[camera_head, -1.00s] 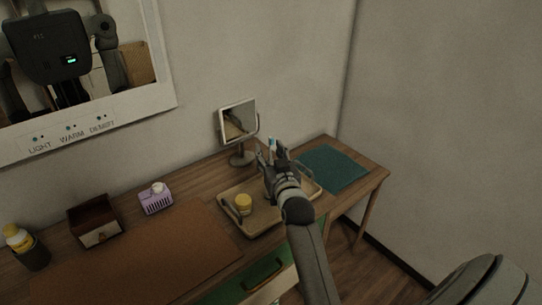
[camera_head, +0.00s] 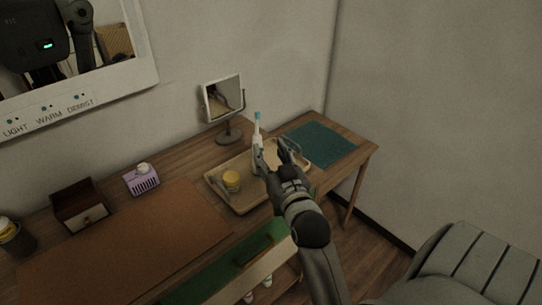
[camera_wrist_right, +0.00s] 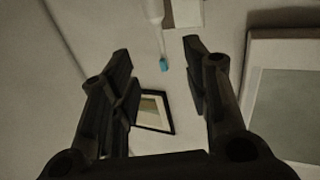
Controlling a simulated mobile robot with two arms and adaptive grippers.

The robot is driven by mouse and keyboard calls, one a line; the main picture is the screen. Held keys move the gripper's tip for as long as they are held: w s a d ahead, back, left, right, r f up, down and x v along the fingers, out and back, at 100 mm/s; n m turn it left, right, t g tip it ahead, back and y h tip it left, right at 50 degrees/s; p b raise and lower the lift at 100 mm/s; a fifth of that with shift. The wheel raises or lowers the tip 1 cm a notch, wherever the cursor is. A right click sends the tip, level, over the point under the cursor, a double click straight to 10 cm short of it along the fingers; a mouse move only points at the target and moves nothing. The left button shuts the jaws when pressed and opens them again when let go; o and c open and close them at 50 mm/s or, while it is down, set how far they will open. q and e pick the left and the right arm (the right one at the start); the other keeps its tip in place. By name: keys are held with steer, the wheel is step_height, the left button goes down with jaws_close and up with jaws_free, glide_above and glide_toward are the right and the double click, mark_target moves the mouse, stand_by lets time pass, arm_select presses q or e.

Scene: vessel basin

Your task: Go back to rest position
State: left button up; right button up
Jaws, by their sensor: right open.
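My right gripper (camera_head: 278,150) is open over the tan tray (camera_head: 242,207), its fingers apart. A white electric toothbrush (camera_head: 257,129) with a blue head stands upright just beyond the left finger in the head view. Its base is hidden behind that finger. In the right wrist view the open fingers (camera_wrist_right: 160,62) have nothing clamped between them, and the toothbrush (camera_wrist_right: 154,12) shows beyond them at the top. My left gripper is not in view.
A small stand mirror (camera_head: 222,99) stands behind the tray. A teal mat (camera_head: 321,144) lies to the right. A green-lined drawer (camera_head: 222,268) is open at the front. A purple basket (camera_head: 144,184) and a wooden box (camera_head: 80,207) stand left.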

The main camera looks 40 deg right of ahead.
stand_by(0.5)
steer(key=s+a+f+n+g+y, duration=0.25)
steer(key=s+a+f+g, duration=0.2)
steer(key=f, duration=0.25)
steer(key=s+a+f+n+g+y, duration=0.1)
steer(key=s+a+f+g+y, duration=0.3)
steer(key=f, duration=0.3)
steer(key=s+a+f+n+g, duration=0.1)
steer(key=s+a+f+g, duration=0.25)
steer(key=s, duration=0.45)
steer(key=s+a+f+n+g, duration=0.1)
steer(key=s+a+f+g, duration=0.1)
steer(key=s+f, duration=0.35)
step_height(320, 180, down, 22)
steer(key=s, duration=0.2)
steer(key=s+d+f+g, duration=0.2)
steer(key=s+d+f, duration=0.1)
steer(key=s+f, duration=1.3)
step_height(320, 180, down, 2)
steer(key=shift+s+d+f+h, duration=0.15)
steer(key=shift+s+h, duration=0.15)
steer(key=shift+h, duration=0.15)
steer(key=shift+n, duration=0.25)
